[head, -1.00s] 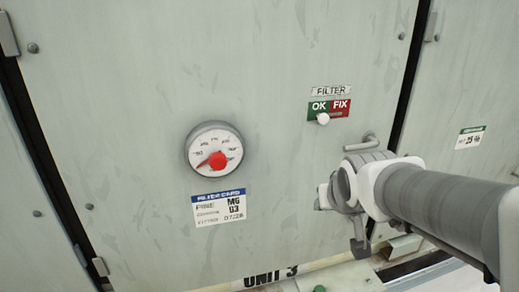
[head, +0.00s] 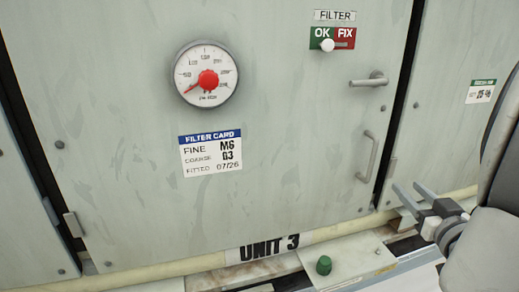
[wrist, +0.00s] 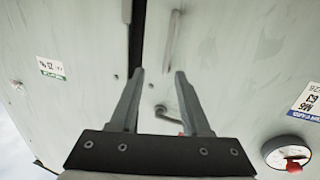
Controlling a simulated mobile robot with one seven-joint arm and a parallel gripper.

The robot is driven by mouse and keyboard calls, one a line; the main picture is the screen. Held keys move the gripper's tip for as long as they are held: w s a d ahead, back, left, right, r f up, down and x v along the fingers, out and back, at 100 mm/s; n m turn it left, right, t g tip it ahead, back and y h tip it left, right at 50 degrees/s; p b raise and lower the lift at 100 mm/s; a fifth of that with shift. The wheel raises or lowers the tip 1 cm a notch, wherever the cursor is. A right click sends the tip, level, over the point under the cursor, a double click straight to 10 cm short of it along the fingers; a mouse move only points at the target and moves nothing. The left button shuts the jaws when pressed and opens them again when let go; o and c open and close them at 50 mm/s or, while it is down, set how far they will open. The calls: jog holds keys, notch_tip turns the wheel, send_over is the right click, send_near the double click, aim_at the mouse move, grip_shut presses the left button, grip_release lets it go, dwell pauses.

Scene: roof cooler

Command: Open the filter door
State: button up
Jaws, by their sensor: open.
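The filter door (head: 290,130) is a large pale grey-green panel, closed against its frame, with a dark gap along its right edge. Its lever (head: 368,80) lies roughly level, pointing left from its pivot. Below it is an upright D-shaped pull handle (head: 367,157). My gripper (head: 407,187) is open and empty, to the lower right of the pull handle and apart from it in the head view. The wrist view shows the fingers (wrist: 160,72) spread, with the pull handle (wrist: 172,38) beyond the tips and the lever (wrist: 186,110) partly hidden behind the right finger.
A round gauge (head: 206,74) with a red centre and a filter card (head: 210,153) are on the door. An OK/FIX slider (head: 327,45) sits above the lever. A ledge with a green knob (head: 323,265) runs below. A neighbouring panel (head: 450,120) stands at right.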

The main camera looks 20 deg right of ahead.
aim_at(374, 160)
jog(key=shift+t+y, duration=0.4)
jog(key=w, duration=0.5)
jog(key=w+d, duration=0.1)
jog(key=w, duration=0.4)
jog(key=w+d+p, duration=0.1)
jog(key=w, duration=0.4)
jog(key=shift+w+f, duration=0.25)
jog(key=shift+f, duration=0.15)
grip_shut()
dwell(0.6)
